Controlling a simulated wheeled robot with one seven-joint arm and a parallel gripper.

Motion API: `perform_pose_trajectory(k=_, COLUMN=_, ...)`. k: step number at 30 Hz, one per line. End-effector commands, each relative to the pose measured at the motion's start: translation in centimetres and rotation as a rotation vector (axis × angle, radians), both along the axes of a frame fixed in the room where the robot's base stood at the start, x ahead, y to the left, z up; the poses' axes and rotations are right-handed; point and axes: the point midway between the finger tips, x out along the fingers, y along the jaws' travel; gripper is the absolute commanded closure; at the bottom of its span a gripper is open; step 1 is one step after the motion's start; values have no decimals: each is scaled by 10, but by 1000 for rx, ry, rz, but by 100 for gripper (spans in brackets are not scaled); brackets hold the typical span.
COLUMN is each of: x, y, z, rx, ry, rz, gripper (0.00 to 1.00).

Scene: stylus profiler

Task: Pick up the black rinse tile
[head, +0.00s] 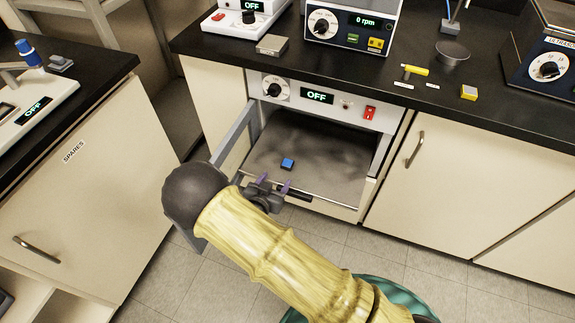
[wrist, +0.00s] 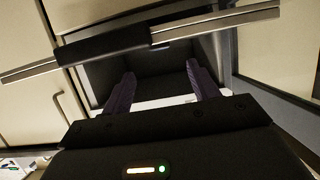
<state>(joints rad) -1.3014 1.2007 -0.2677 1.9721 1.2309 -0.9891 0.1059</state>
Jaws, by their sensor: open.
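I cannot make out a black rinse tile in either view. My gripper (head: 273,184) is open and empty at the front edge of the open oven-like compartment (head: 325,150). Its purple fingers also show in the wrist view (wrist: 160,88), spread apart and pointing toward a dark boxy opening. A small blue block (head: 287,163) lies on the compartment's grey, smudged surface, just beyond the fingertips. A metal bar with a black grip (wrist: 103,44) crosses the wrist view above the fingers; I cannot tell how close it is.
A grey frame (head: 236,136) stands out at the compartment's left side. Above it, the control panel shows OFF (head: 317,96). The black counter holds a grey block (head: 272,44), a spinner reading 0 rpm (head: 350,25), and a yellow block (head: 469,92). A SPARES cabinet (head: 90,185) stands left.

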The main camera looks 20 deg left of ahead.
Motion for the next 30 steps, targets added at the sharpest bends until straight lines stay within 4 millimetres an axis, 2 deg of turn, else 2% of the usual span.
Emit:
perform_pose_trajectory(k=3, x=20, y=-2, z=-8, rx=0, ry=-1, rz=-2, gripper=40)
perform_pose_trajectory(k=6, x=32, y=-3, z=-12, rx=0, ry=-2, rz=0, gripper=40)
perform_pose_trajectory(k=20, x=40, y=-3, z=-15, rx=0, ry=0, rz=0, gripper=40)
perform_pose_trajectory(k=30, x=80, y=-7, z=-33, rx=0, ry=-1, rz=0, gripper=40)
